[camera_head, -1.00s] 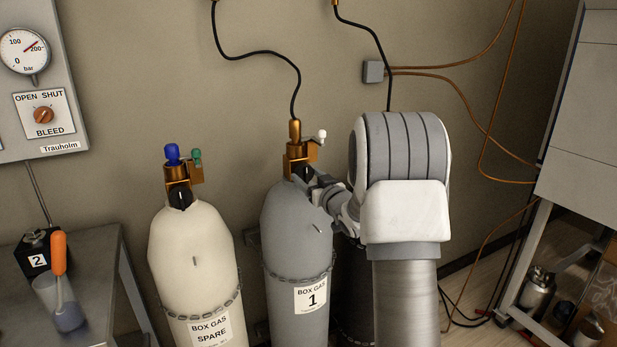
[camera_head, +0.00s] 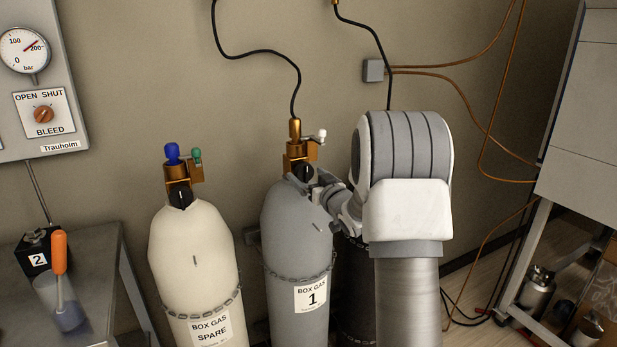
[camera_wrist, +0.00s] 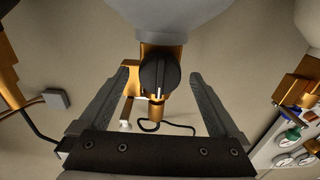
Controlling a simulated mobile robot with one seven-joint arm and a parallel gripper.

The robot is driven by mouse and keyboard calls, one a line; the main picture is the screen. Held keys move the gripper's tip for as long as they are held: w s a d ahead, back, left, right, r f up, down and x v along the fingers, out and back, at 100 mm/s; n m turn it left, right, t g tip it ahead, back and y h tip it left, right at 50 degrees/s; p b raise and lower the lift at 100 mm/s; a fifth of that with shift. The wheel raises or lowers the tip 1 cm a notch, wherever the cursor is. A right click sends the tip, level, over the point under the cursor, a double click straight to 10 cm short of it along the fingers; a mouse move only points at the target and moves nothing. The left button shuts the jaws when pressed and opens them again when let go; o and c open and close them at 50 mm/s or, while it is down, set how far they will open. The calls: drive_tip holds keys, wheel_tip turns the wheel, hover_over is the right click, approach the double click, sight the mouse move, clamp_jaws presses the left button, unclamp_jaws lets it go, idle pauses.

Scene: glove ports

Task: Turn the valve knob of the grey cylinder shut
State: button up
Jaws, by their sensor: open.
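The grey cylinder (camera_head: 290,235), labelled BOX GAS 1, stands upright in the middle of the head view. Its brass valve (camera_head: 295,150) carries a black knob (camera_head: 302,172) facing the front, and a white-tipped side fitting (camera_head: 322,134). In the wrist view, which is upside down, the knob (camera_wrist: 158,73) with a pale pointer line sits between the two fingers. My gripper (camera_wrist: 163,80) is open, with a gap between each finger and the knob. In the head view my gripper (camera_head: 320,188) is just right of the knob, partly hidden by my wrist.
A cream BOX GAS SPARE cylinder (camera_head: 195,250) with blue and green fittings stands to the left. A dark cylinder (camera_head: 355,290) is behind my arm. A black hose (camera_head: 275,55) rises from the grey cylinder's valve. A gauge panel (camera_head: 70,75) hangs at the left.

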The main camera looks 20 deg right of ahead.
drive_tip(key=s, duration=1.7)
drive_tip(key=shift+s+d+p, duration=0.2)
drive_tip(key=shift+d+p, duration=0.1)
drive_tip(key=shift+p, duration=0.05)
drive_tip(key=shift+r, duration=0.1)
